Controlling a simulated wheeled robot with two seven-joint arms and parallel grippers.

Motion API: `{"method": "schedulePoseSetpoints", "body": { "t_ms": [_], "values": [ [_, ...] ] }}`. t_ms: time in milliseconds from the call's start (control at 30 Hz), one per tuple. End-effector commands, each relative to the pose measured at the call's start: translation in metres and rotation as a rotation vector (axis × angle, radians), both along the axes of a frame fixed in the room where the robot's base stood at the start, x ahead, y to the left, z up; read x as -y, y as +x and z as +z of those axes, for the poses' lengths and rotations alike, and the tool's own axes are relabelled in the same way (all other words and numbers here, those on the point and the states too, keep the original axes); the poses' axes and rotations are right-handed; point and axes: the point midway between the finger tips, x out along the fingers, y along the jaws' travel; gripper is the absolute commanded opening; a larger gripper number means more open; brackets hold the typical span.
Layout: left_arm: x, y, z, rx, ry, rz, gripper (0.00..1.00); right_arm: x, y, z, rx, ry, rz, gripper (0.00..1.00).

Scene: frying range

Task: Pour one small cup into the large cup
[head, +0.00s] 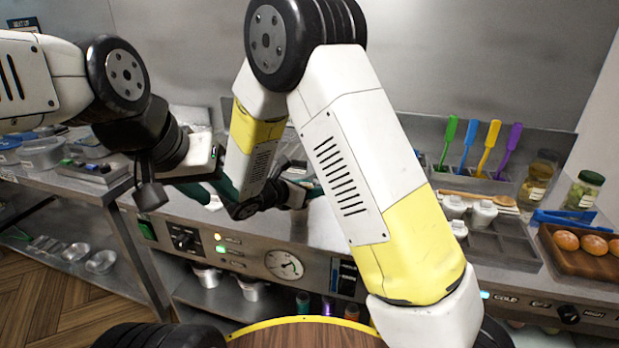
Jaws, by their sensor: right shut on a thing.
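My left gripper (208,188) reaches in from the left over the steel counter, with dark teal fingers. I cannot tell whether its fingers are open or shut. A small pale thing (213,203) shows just below it, too little seen to name. My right gripper (303,188) is low over the counter, right of the left one, and is largely hidden behind my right arm. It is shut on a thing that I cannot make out. Several small white cups (482,214) stand at the counter's right, apart from both grippers. I cannot pick out the large cup.
A dark sectioned tray (508,247) lies at the right, near a wooden tray of buns (571,262). Colored spatulas (487,148) and jars (584,190) stand behind. Metal containers (42,154) are at the far left. My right arm hides the counter's middle.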

Motion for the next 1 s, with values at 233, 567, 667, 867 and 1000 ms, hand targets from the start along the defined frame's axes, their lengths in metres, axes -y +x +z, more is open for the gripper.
{"method": "schedulePoseSetpoints", "body": {
  "t_ms": [233, 567, 667, 867, 1000],
  "values": [
    [0.0, 0.0, 0.0, 0.0, 0.0, 0.0, 0.36, 0.0013, -0.0002, -0.0082, -0.083, -0.074, -0.003, 0.16],
    [-0.0001, 0.0, 0.0, 0.0, 0.0, 0.0, 0.36, 0.0035, -0.003, -0.0051, -0.396, -0.357, -0.003, 0.16],
    [-0.0001, 0.0, 0.0, 0.0, 0.0, 0.0, 0.36, 0.0042, -0.0039, -0.0051, -0.502, -0.45, -0.003, 0.16],
    [0.0, 0.0, 0.0, 0.0, 0.0, 0.0, 0.36, 0.0032, -0.0035, -0.0058, -0.724, -0.65, -0.003, 0.16],
    [0.0, 0.0, 0.0, 0.0, 0.0, 0.0, 0.36, 0.0019, -0.0019, -0.0076, -0.89, -0.802, -0.003, 0.16]
  ]
}}
